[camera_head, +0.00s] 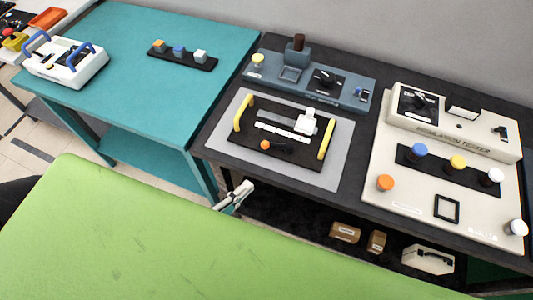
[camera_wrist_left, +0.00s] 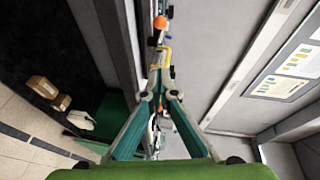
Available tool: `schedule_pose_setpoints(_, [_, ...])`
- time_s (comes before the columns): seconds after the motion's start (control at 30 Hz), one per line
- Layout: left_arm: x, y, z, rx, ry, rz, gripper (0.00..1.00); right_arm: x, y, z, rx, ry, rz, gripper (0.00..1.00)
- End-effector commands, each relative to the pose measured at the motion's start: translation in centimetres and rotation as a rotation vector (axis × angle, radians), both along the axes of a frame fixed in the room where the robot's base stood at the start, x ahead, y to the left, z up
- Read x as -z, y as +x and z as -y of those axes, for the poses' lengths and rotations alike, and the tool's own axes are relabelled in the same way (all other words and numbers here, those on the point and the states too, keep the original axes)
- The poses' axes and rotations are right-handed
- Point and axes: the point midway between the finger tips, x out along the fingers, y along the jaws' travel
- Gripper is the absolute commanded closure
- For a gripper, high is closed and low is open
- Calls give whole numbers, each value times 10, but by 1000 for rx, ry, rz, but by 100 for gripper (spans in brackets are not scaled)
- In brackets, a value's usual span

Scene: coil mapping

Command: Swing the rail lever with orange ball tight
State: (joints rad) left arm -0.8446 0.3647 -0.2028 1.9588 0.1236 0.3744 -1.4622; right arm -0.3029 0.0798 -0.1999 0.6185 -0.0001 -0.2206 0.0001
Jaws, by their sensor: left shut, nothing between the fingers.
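The rail lever (camera_head: 283,148) is a short dark arm with an orange ball (camera_head: 265,145) at its left end. It lies at the front of a black plate (camera_head: 246,153) with two yellow handles. An orange ball (camera_wrist_left: 160,22) also shows near the top of the left wrist view. My left gripper (camera_head: 247,187) is shut and empty. It is at the table's front edge, below and left of the ball in the head view, apart from it. In the left wrist view its fingers (camera_wrist_left: 158,85) point up toward the ball. My right gripper is not in view.
The plate sits on a grey mat (camera_head: 222,131) on a dark table. A blue-grey device (camera_head: 335,97) stands behind it and a cream tester (camera_head: 375,207) to the right. Boxes (camera_head: 345,232) lie on the shelf below. A teal table (camera_head: 140,95) stands left.

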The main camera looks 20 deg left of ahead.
Motion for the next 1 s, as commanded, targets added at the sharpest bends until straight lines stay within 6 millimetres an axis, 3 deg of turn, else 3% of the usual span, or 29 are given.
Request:
schedule_pose_setpoints(0.57, [10,90,33,0,-1,3,100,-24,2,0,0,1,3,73])
schedule_pose_setpoints(0.8, [17,118,20,1,1,0,100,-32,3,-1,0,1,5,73])
schedule_pose_setpoints(1.0, [20,125,16,0,0,0,100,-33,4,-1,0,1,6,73])
